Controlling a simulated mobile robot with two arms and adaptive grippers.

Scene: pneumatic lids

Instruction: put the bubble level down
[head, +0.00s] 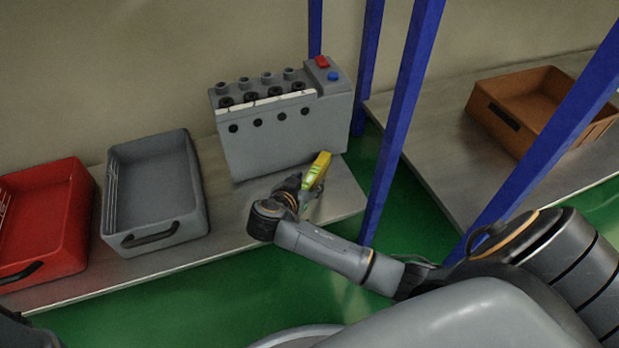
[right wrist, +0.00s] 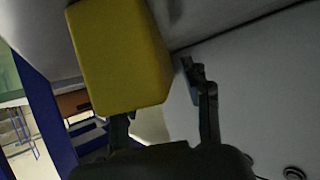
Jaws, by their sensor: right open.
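The yellow bubble level (head: 317,170) is near the right end of the metal shelf, in front of the grey pneumatic unit, its long side tilted in the head view. In the right wrist view the level (right wrist: 120,55) is a large yellow block at the left finger, apart from the right finger. My right gripper (head: 300,190) is open around or beside the level, partly hidden by its own wrist. I cannot tell whether the level rests fully on the shelf. My left gripper is not in view.
The grey pneumatic unit (head: 270,145) with black ports stands close behind the level. A grey bin (head: 203,190) and a red bin (head: 85,215) are to the left. Blue posts (head: 395,120) rise at the right. A bare stretch of shelf (head: 225,225) lies beside the grey bin.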

